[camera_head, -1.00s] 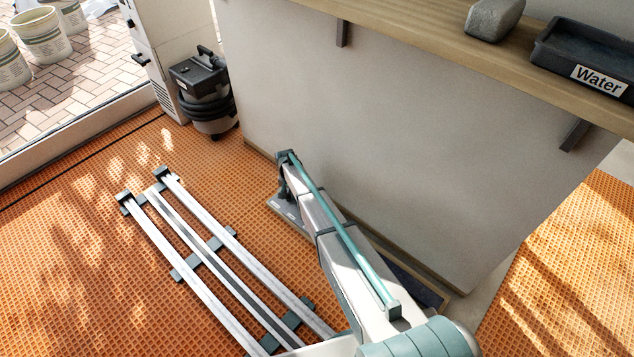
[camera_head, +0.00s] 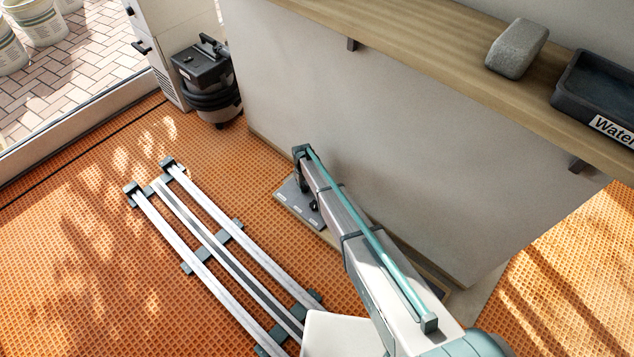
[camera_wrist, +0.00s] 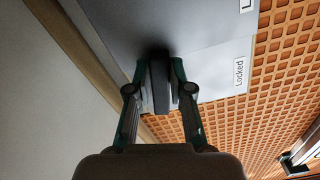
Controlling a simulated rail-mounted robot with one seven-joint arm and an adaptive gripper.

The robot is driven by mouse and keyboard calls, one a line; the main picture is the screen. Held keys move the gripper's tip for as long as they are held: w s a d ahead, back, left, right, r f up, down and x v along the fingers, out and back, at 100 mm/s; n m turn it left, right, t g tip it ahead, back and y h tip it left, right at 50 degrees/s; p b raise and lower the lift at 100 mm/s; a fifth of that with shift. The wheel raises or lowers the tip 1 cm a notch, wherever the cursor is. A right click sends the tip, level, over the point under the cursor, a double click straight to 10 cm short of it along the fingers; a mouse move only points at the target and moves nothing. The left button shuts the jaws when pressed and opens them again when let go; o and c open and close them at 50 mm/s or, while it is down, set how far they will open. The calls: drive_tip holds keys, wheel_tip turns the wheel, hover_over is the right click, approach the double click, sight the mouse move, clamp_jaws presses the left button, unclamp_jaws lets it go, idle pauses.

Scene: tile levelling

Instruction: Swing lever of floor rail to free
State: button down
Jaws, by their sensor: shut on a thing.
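A grey plate (camera_head: 291,196) lies on the orange floor against the foot of the wall. In the wrist view the plate (camera_wrist: 195,30) carries a white label reading "Locked" (camera_wrist: 237,73) and part of a second label (camera_wrist: 246,5) at the top edge. A dark upright lever (camera_wrist: 160,88) stands at the plate beside the "Locked" label. My gripper (camera_wrist: 160,70) has one finger on each side of the lever and is shut on it. In the head view my gripper (camera_head: 313,204) is small, low over the plate, and the lever is not distinct.
Metal rails (camera_head: 215,245) on dark cross-pieces lie on the floor left of my arm. A grey wall (camera_head: 400,140) with a wooden shelf (camera_head: 420,55) stands close on the right. A black vacuum cleaner (camera_head: 205,80) is farther back. Open floor lies left of the rails.

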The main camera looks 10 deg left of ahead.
sight(305, 187)
idle(0.5)
drive_tip(key=c, duration=1)
unclamp_jaws()
drive_tip(key=shift+c, duration=0.2)
drive_tip(key=shift+r, duration=0.1)
wheel_tip(305, 187, up, 12)
